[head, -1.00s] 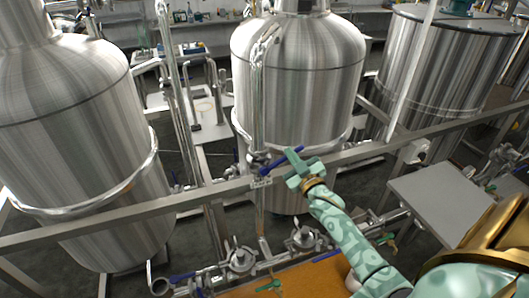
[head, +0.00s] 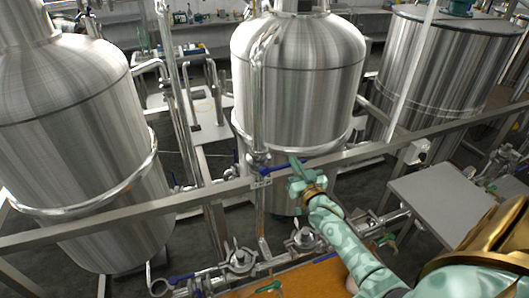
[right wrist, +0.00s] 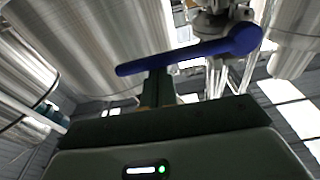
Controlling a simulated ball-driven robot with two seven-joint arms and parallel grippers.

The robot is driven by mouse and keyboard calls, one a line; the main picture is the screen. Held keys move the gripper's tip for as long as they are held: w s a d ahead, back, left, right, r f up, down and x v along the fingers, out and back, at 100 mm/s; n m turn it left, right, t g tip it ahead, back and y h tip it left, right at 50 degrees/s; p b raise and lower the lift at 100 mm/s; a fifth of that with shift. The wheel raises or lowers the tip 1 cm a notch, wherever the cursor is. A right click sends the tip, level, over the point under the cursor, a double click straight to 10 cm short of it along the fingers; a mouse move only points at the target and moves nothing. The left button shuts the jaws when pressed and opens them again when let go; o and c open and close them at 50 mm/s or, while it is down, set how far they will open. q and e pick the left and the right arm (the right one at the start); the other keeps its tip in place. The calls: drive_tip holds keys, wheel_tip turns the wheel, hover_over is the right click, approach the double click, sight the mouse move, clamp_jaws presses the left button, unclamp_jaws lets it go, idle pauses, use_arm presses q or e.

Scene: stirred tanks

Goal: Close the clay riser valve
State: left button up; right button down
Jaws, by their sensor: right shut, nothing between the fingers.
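A riser pipe (head: 258,100) runs down the front of the middle tank. It carries a valve with a blue lever (head: 272,170) at the rail, with a small tag (head: 262,183) below it. I cannot read which riser is the clay one. The lever points right, near my right gripper (head: 296,171), which is shut and empty. In the right wrist view the blue lever (right wrist: 185,56) crosses just ahead of the gripper's fingers (right wrist: 160,88). The fingers overlap its underside; I cannot tell whether they touch. The valve body (right wrist: 222,22) shows behind it. My left gripper is not in view.
A grey rail (head: 110,212) crosses in front of the tanks. Lower pipework holds more valves, with a blue handle (head: 181,278) and a green handle (head: 268,287). A grey tabletop (head: 445,212) stands at the right.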

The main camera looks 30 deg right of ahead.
idle(0.3)
drive_tip(key=s+a+r+p, duration=0.2)
drive_tip(key=s, duration=0.7)
drive_tip(key=shift+r, duration=0.25)
drive_tip(key=shift+a, duration=0.1)
drive_tip(key=s+a+f+n+g+y+b, duration=0.1)
drive_tip(key=s+a+f+g+b, duration=0.15)
drive_tip(key=f, duration=0.85)
drive_tip(key=s+a+f+n+g+y+b, duration=0.15)
drive_tip(key=s+f+g, duration=0.25)
drive_tip(key=f, duration=0.7)
drive_tip(key=s+a+f+n+g+b, duration=0.1)
drive_tip(key=s+a+f+g, duration=0.25)
drive_tip(key=f, duration=0.75)
drive_tip(key=s+a+f+n+g+b, duration=0.1)
drive_tip(key=s+f+b, duration=0.4)
drive_tip(key=s+f, duration=0.5)
drive_tip(key=s+a+f+n+g+y+b, duration=0.1)
drive_tip(key=s+a+f+g+b, duration=0.3)
drive_tip(key=s+f, duration=0.6)
drive_tip(key=s+a+f+n+g+y+b, duration=0.1)
drive_tip(key=s+a+f+g+b, duration=0.2)
drive_tip(key=s+a+f+b, duration=0.2)
drive_tip(key=s+f+b, duration=0.2)
drive_tip(key=s+f, duration=0.2)
drive_tip(key=f, duration=0.2)
drive_tip(key=shift+s+f, duration=0.2)
drive_tip(key=shift+s, duration=0.2)
